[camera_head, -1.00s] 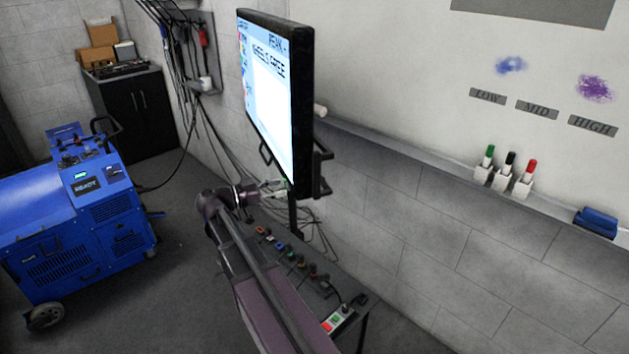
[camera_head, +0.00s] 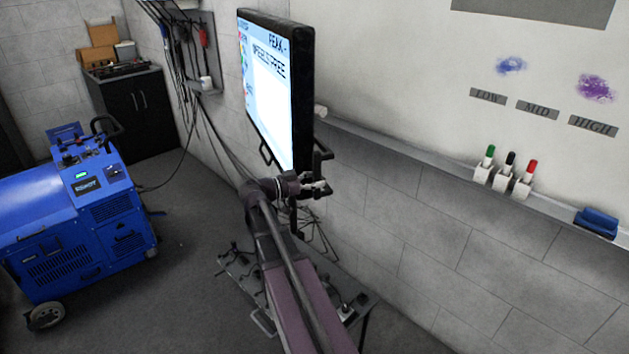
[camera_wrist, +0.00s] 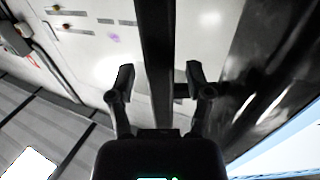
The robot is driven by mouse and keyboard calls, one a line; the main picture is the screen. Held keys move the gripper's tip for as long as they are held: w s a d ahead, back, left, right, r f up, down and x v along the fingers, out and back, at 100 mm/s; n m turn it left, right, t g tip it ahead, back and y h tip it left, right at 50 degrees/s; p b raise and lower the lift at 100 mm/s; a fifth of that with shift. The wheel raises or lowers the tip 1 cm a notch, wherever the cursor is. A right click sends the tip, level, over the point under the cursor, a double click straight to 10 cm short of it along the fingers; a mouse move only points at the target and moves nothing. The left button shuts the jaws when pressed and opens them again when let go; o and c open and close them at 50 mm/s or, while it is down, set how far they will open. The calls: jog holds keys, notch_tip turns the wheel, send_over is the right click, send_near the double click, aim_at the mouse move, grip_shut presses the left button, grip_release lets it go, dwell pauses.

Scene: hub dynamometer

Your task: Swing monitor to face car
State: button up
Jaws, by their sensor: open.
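The monitor (camera_head: 276,95) stands on a dark post, its lit screen turned toward the left. A dark handle (camera_head: 323,165) sticks out at its lower right edge. My gripper (camera_head: 318,188) is at this lower right corner, beside the handle. In the wrist view, my gripper (camera_wrist: 158,75) is open, with one finger on either side of a long dark bar (camera_wrist: 156,40), which looks like the handle. Whether the fingers touch the bar cannot be told. A strip of bright screen (camera_wrist: 290,150) shows at the lower right there.
A blue wheeled machine (camera_head: 75,215) stands at left, with a black cabinet (camera_head: 132,110) behind it. A control table (camera_head: 240,265) lies below the monitor, partly hidden by my arm. A wall ledge (camera_head: 400,155) with markers runs along the right. Cables hang behind the monitor.

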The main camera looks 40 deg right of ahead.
jog(key=shift+d, duration=0.25)
grip_shut()
jog(key=shift+s, duration=0.1)
